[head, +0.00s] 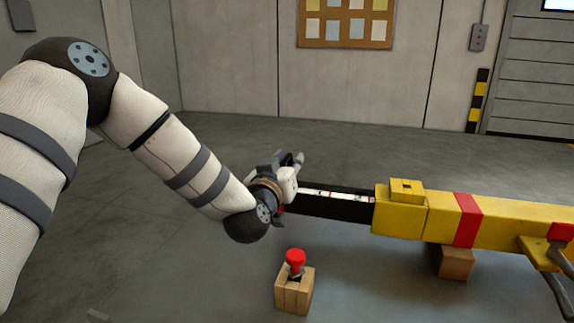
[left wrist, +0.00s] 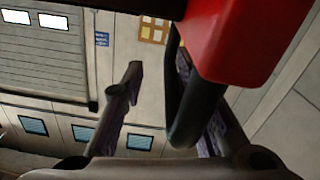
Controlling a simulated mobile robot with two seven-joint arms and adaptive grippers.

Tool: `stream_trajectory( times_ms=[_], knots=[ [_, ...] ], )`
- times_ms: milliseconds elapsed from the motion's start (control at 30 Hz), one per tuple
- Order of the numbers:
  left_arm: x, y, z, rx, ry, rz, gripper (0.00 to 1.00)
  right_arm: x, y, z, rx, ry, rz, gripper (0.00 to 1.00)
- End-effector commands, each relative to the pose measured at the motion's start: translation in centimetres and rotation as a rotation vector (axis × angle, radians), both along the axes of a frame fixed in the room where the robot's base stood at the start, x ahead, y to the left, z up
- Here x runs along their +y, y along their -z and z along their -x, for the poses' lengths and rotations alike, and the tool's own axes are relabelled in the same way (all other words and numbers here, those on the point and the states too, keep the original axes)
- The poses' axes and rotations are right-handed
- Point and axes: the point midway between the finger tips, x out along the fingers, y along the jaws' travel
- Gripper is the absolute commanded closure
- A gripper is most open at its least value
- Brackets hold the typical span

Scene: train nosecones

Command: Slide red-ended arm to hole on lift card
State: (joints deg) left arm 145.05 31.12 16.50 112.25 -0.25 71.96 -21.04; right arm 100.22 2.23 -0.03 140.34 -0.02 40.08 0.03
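A black arm (head: 335,205) with a white marked strip on top sticks out to the left from a yellow beam (head: 510,218). Its left end is mostly hidden behind my left gripper (head: 288,168); a little red shows below the gripper. In the left wrist view a large red block (left wrist: 235,40) fills the upper right, close against one dark finger. A raised yellow block (head: 407,188) with a small square opening sits on the beam. I cannot make out a lift card. My right gripper is out of view.
A wooden block with a red knob (head: 295,262) stands in front of the black arm. A wooden support (head: 456,262) is under the beam. A red and yellow fitting with dark legs (head: 552,255) is at the right edge. The floor behind is clear.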

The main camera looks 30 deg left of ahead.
Motion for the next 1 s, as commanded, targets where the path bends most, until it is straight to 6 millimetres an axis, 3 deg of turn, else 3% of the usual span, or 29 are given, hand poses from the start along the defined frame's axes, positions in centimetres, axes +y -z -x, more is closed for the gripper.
stream_trajectory(
  times_ms=[400, 500, 1000],
  knots=[
    [-2.5, 0.0, 9.5, 0.003, 0.005, 0.001, 0.69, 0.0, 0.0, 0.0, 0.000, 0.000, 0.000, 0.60],
    [-2.8, 0.0, 10.9, 0.003, 0.004, 0.001, 0.69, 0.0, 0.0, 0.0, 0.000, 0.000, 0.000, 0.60],
    [-3.0, 0.0, 11.7, -0.001, 0.003, 0.000, 0.69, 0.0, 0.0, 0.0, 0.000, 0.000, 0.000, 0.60]
  ],
)
